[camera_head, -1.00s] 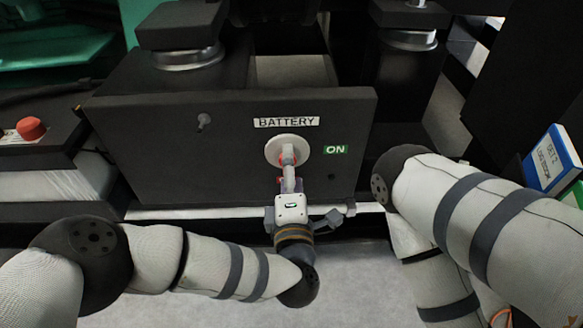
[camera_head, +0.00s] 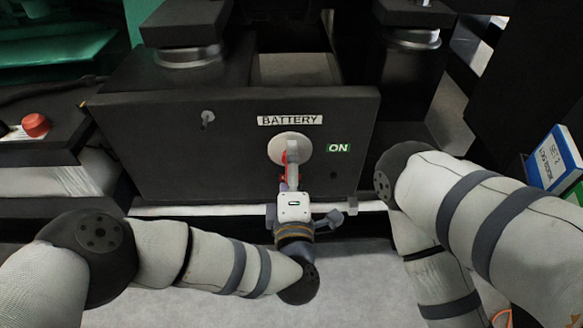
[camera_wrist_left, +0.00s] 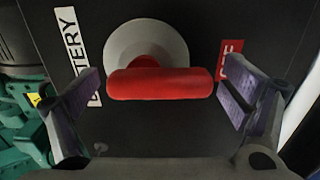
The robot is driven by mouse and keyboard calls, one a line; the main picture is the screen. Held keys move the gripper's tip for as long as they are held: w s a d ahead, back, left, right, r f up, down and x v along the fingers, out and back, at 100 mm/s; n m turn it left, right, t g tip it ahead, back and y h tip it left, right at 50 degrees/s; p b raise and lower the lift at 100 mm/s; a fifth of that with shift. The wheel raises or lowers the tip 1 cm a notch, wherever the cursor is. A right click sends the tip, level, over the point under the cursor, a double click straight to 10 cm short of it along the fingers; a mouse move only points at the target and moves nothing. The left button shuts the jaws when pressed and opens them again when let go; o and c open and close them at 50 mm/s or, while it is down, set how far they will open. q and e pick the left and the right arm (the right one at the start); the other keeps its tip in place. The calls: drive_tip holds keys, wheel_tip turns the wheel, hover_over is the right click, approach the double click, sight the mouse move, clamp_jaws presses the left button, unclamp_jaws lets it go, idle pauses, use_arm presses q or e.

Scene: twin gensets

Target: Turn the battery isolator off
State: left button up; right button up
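The battery isolator has a pale round disc (camera_head: 284,147) on the dark panel under a BATTERY label (camera_head: 290,120). Its red handle (camera_wrist_left: 160,83) is a bar in front of the disc (camera_wrist_left: 124,42). In the wrist view the bar lies along the line from the BATTERY label (camera_wrist_left: 78,50) to a red label (camera_wrist_left: 230,60), partly hidden, that seems to read OFF. A green ON label (camera_head: 338,148) is right of the disc. My left gripper (camera_wrist_left: 160,95) is open, a finger beyond each end of the bar, with gaps. It is also at the handle in the head view (camera_head: 291,180). My right gripper is not in view.
A red push button (camera_head: 36,125) is on the box at the left. A small stud (camera_head: 207,117) sticks out of the panel. A blue and white book or binder (camera_head: 553,160) is at the right. My right arm is close to the panel's right side.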

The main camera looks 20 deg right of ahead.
use_arm(q)
drive_tip(key=v, duration=1.2)
drive_tip(key=shift+s, duration=0.1)
